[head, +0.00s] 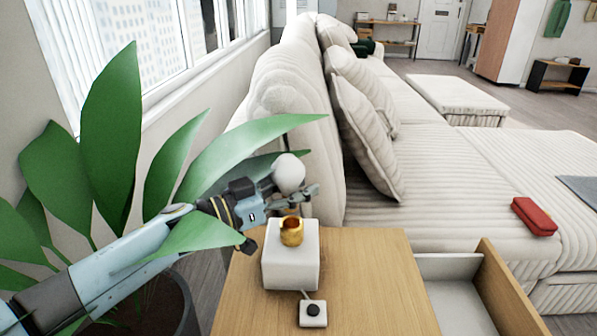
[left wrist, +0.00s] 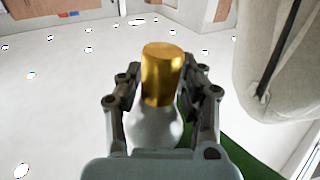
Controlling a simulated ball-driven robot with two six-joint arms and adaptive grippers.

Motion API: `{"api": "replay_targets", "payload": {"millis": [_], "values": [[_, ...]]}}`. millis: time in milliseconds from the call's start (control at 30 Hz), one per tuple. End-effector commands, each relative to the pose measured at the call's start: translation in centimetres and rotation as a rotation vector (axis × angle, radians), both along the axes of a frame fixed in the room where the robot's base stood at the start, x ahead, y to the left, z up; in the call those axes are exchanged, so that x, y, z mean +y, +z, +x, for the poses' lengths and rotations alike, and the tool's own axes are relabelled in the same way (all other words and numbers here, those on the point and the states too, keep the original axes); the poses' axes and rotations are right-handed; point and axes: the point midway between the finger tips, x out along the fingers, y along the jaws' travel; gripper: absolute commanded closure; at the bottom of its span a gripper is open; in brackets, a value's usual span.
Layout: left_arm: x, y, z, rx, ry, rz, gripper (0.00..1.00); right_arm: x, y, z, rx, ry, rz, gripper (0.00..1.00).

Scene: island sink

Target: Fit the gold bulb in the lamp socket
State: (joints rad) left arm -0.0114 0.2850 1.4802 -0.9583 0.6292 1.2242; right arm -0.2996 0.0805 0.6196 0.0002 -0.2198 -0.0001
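My left gripper (head: 290,192) is shut on the gold bulb and holds it above the side table, close over and slightly behind the lamp socket in the head view. The bulb has a white globe (head: 288,172) and a gold base, which shows between the fingers in the left wrist view (left wrist: 162,75). In the head view the gold base is hidden. The gold lamp socket (head: 291,231) stands open and empty on top of a white block-shaped lamp base (head: 290,268). The bulb and socket are apart. My right gripper is out of view.
The wooden side table (head: 375,275) has an open drawer (head: 455,268) on its right. A small white switch box (head: 313,312) with a black button sits in front of the lamp. Large plant leaves (head: 110,140) surround my left arm. A cream sofa (head: 440,180) stands behind.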

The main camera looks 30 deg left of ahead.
Motion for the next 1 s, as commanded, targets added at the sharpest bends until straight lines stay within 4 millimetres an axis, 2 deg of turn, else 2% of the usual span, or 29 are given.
{"api": "replay_targets", "payload": {"millis": [133, 333, 833, 1000], "values": [[0.0, 2.6, 0.0, -0.002, -0.001, 0.002, 0.63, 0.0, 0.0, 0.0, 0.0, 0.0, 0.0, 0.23], [0.0, 3.9, 0.0, 0.001, 0.001, 0.0, 0.63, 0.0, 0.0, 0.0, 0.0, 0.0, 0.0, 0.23], [0.0, 3.9, 0.0, 0.001, 0.002, 0.0, 0.63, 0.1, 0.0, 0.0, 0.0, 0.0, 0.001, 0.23], [0.7, 2.0, -0.7, 0.009, 0.033, 0.056, 0.63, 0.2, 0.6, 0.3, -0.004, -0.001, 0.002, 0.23]]}}
